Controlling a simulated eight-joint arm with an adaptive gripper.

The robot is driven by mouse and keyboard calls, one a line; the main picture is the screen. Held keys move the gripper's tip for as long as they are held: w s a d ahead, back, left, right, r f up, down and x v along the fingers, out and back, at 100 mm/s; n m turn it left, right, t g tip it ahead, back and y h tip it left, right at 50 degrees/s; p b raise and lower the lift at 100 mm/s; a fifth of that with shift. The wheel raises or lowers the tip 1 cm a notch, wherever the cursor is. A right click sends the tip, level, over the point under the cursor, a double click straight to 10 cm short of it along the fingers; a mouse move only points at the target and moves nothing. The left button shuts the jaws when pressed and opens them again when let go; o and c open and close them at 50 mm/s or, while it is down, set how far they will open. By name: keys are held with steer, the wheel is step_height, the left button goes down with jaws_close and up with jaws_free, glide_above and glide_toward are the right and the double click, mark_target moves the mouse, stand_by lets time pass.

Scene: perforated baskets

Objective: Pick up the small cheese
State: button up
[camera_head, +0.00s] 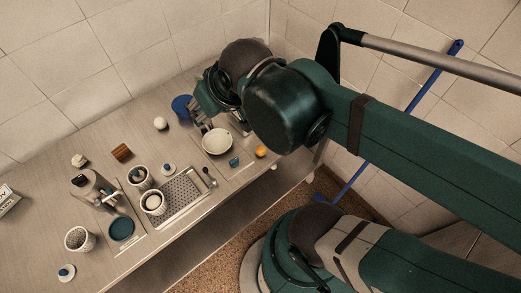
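I cannot say for certain which small item is the cheese. A small pale, uneven lump (79,160) lies at the back left of the counter. A small orange rounded item (261,151) sits near the right front edge, and a round white item (160,123) lies toward the back. My gripper (204,127) points down at the right back of the counter, beside the white bowl (217,141). Its fingers are small and partly hidden by my wrist, so neither their opening nor anything between them is clear.
Perforated baskets (78,239) stand on the left and middle of the counter (40,210). A faucet-like device (91,184), a brown block (122,152), a perforated tray (183,194) and a teal dish (121,229) are nearby. A blue round item (182,107) is behind my gripper.

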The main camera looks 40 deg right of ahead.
stand_by(0.3)
steer(key=c, duration=0.5)
steer(key=shift+c, duration=0.2)
steer(key=m+g+h+b, duration=0.2)
steer(key=m+g+b, duration=0.1)
steer(key=g+b, duration=0.4)
glide_toward(260, 148)
steer(key=w, duration=0.1)
steer(key=shift+s+f+g+h+b, duration=0.15)
steer(key=shift+f+g+h+b, duration=0.2)
steer(key=shift+f, duration=0.8)
steer(key=shift+b+x, duration=0.35)
steer(key=shift+x, duration=0.95)
